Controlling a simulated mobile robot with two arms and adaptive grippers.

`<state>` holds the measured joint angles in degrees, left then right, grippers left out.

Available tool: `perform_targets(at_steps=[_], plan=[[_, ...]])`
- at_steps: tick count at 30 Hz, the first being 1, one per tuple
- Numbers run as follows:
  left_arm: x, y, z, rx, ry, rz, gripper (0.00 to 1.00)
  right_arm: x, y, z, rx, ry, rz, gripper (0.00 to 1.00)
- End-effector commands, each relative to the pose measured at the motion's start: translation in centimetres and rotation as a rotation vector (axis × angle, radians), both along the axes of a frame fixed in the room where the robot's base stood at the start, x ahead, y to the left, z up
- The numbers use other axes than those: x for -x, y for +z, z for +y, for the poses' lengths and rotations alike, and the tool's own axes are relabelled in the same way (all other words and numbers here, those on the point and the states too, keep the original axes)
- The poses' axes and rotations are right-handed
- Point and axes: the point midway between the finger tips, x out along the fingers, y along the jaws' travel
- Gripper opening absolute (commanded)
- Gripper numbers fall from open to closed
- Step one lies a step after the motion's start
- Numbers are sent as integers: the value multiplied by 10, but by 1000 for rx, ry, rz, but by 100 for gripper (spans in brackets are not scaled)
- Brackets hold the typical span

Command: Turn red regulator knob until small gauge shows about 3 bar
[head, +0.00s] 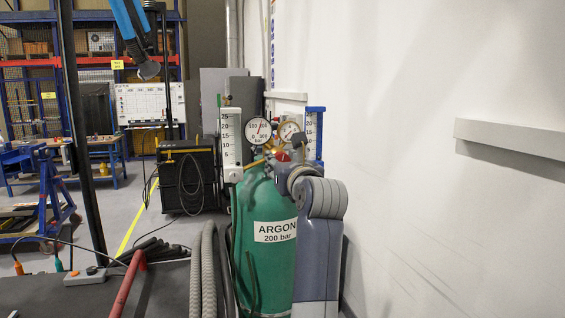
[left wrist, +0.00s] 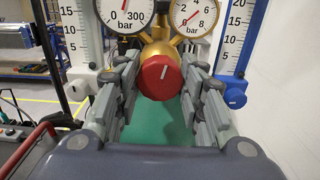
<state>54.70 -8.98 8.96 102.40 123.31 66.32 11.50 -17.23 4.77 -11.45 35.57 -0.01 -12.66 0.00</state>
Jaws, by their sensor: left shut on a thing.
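The knob also shows small in the head view (head: 283,156). My left gripper (left wrist: 160,70) has a finger on each side of the knob and is shut on it. The small gauge (left wrist: 197,12) is above right of the knob, cut by the top edge; its red needle points down-left, toward the low end, exact value unclear. The large gauge (left wrist: 124,12) is above left. My right gripper is not in view.
The green argon cylinder (head: 265,212) stands below the regulator. A white flowmeter (head: 231,138) and a blue flowmeter (head: 315,133) flank the gauges. The white wall (head: 420,80) is close on the right. Grey hoses (head: 203,270) and a red bar (head: 128,284) are at the lower left.

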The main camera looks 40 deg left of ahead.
Motion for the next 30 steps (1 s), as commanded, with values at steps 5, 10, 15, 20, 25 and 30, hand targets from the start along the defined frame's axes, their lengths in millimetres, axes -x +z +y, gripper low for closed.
perform_targets(at_steps=[5, 10, 15, 20, 25, 30], plan=[[0, 1, 0, -106, 1, 125, 13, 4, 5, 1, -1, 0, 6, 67], [-1, 1, 0, -212, 1, 249, 13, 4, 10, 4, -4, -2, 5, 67], [-1, 2, 0, -318, 1, 372, 13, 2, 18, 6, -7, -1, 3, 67], [-1, 2, 0, -415, 2, 488, 13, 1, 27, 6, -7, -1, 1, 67], [0, 3, 0, -521, 3, 611, 13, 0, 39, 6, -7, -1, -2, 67], [-1, 4, 0, -626, 2, 735, 13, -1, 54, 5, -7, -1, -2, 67]])
